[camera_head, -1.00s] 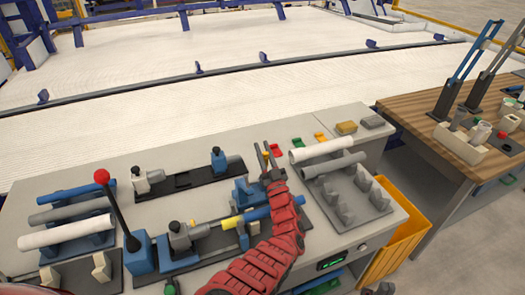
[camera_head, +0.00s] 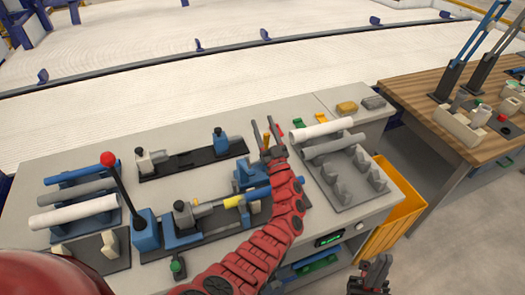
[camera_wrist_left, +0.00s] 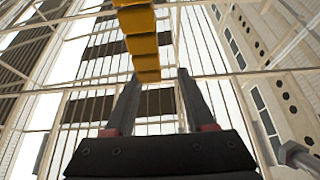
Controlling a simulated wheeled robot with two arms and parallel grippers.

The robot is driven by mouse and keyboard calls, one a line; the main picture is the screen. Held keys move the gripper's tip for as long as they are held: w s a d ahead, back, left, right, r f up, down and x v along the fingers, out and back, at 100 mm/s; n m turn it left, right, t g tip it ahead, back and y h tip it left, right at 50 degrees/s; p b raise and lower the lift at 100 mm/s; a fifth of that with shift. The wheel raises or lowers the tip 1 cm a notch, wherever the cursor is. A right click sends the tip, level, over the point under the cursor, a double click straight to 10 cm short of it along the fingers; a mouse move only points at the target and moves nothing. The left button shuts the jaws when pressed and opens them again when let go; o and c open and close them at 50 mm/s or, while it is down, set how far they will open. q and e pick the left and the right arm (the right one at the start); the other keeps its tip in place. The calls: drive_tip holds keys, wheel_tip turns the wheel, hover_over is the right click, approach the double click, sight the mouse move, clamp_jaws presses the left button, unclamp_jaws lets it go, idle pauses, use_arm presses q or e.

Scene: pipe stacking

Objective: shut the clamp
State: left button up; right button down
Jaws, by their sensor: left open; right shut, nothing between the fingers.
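The front clamp fixture has a black base with a blue block (camera_head: 146,232) at its left end. A black lever with a red knob (camera_head: 107,158) stands up from it, leaning left. A grey jaw block (camera_head: 184,216) sits beside it, in line with a yellow-sleeved blue pipe (camera_head: 258,194). My left arm covers part of the pipe's right end. My left gripper (camera_head: 263,131) is open and empty above the table's back right; its spread fingers also show in the left wrist view (camera_wrist_left: 158,95). My right gripper (camera_head: 376,268) is shut and empty, low in front of the table.
Behind is a second fixture on a black base (camera_head: 190,164). A left rack holds blue, grey and white pipes (camera_head: 75,212). A right grey rack (camera_head: 350,192) has a white pipe (camera_head: 321,129) above it. A yellow bin (camera_head: 398,215) stands at the table's right side.

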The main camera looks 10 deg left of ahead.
use_arm(q)
drive_tip(key=s+d+r+b, duration=0.1)
drive_tip(key=s+d, duration=0.1)
drive_tip(key=s, duration=1.2)
drive_tip(key=shift+d+r, duration=0.15)
drive_tip(key=shift+d, duration=0.25)
